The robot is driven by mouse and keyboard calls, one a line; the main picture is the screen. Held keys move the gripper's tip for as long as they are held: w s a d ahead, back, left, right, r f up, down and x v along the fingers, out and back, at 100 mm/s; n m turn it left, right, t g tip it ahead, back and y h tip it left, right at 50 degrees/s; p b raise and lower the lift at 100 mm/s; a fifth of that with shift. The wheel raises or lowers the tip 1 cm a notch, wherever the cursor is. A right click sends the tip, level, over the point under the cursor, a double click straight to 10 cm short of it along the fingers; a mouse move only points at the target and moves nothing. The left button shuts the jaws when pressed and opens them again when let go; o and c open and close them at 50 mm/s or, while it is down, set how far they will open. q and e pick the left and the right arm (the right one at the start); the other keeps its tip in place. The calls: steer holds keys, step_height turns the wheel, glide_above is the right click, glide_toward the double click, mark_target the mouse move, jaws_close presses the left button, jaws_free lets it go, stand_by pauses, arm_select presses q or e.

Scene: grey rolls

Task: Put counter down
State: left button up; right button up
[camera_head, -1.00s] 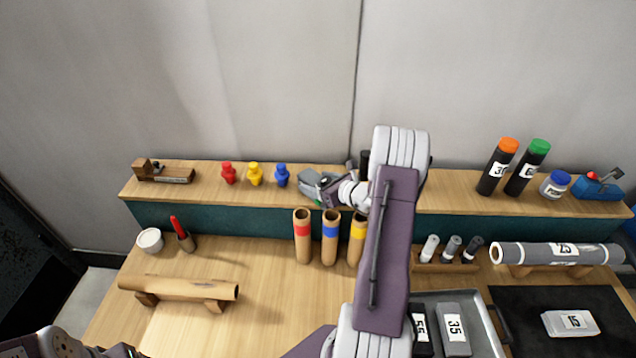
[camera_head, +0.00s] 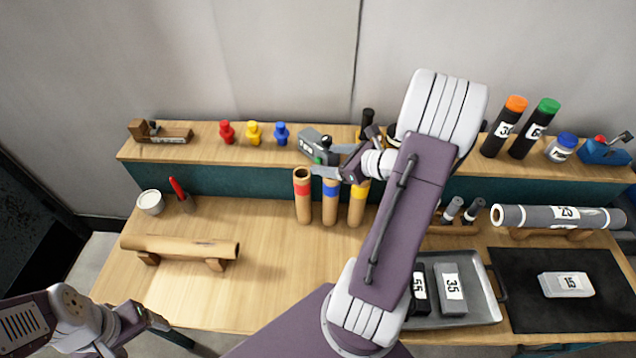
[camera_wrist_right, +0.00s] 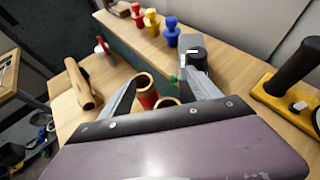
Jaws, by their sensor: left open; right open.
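The counter (camera_head: 318,147), a small grey device with a green button, stands on the raised shelf, right of the blue peg. It also shows in the right wrist view (camera_wrist_right: 194,52), just beyond one finger. My right gripper (camera_head: 328,163) is open and empty, its fingers in front of the counter's right side and above the tubes; whether a finger touches the counter I cannot tell. My left gripper (camera_head: 140,330) is at the lower left, away from the counter; its fingertips are hard to make out.
Red, yellow and blue pegs (camera_head: 253,133) stand on the raised shelf (camera_head: 210,150). Several banded tubes (camera_head: 302,200) stand below my right gripper.

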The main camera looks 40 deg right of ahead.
steer(key=s+a+f+n+g+h, duration=0.1)
steer(key=s+a+f+n+g, duration=0.1)
steer(key=a+n, duration=0.4)
steer(key=s+a+f+n+g+h, duration=0.1)
steer(key=s+a+n+g, duration=0.4)
steer(key=n, duration=1)
steer(key=s+a+f+n+g+h, duration=0.1)
steer(key=s+a+f+n+g, duration=0.2)
steer(key=a+n, duration=0.6)
steer(key=shift+s+a+n+g, duration=0.2)
steer(key=shift+s+n+g, duration=0.35)
steer(key=shift+n, duration=0.45)
steer(key=shift+a, duration=0.1)
